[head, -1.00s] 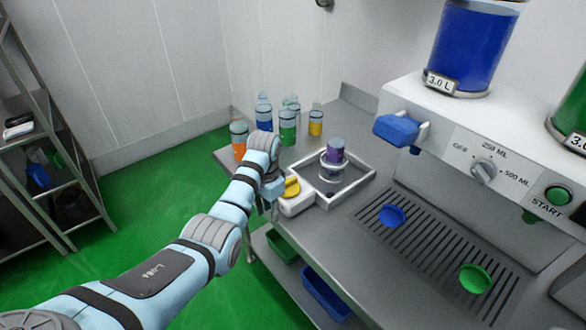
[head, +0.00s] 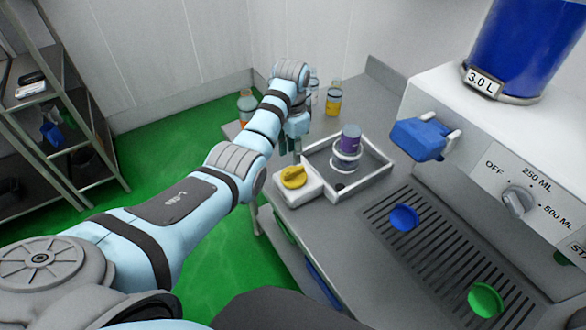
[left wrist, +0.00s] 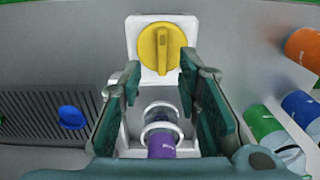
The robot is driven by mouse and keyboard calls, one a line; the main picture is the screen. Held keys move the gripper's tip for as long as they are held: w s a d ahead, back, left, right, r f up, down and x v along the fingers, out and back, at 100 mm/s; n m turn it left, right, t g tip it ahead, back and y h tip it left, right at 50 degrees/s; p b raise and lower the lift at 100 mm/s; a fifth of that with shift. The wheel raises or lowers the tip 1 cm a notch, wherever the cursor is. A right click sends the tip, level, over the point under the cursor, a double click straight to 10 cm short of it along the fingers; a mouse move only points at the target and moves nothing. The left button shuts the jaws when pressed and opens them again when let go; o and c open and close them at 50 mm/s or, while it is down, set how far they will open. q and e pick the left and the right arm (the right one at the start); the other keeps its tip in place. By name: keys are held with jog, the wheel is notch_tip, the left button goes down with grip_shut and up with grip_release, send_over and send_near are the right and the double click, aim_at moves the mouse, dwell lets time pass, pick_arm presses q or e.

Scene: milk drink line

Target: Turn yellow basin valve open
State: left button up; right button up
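The yellow valve (head: 293,177) is a round knob with a raised bar, on a white block at the basin's near left corner. In the left wrist view the valve (left wrist: 160,48) lies ahead of the fingertips, its bar running up and down the picture. The white-rimmed basin (head: 375,180) holds a purple container (head: 350,136) with a white ring around it. My left gripper (head: 297,145) is above and behind the valve, apart from it. In the left wrist view my left gripper (left wrist: 160,72) is open, with nothing between its fingers. My right gripper is not in view.
Several bottles, including a yellow one (head: 333,100) and an orange one (head: 246,104), stand behind the basin, partly hidden by my arm. The dispenser (head: 480,140) stands at right.

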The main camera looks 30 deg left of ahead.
aim_at(294, 170)
pick_arm(q)
jog(key=f, duration=0.2)
jog(key=w+f+b, duration=0.1)
jog(key=f, duration=0.5)
jog(key=shift+w+d+f, duration=0.1)
jog(key=shift+w+f, duration=0.05)
jog(key=shift+w, duration=0.05)
jog(key=shift+s, duration=0.25)
jog(key=shift+r, duration=0.2)
jog(key=shift+c, duration=0.9)
grip_shut()
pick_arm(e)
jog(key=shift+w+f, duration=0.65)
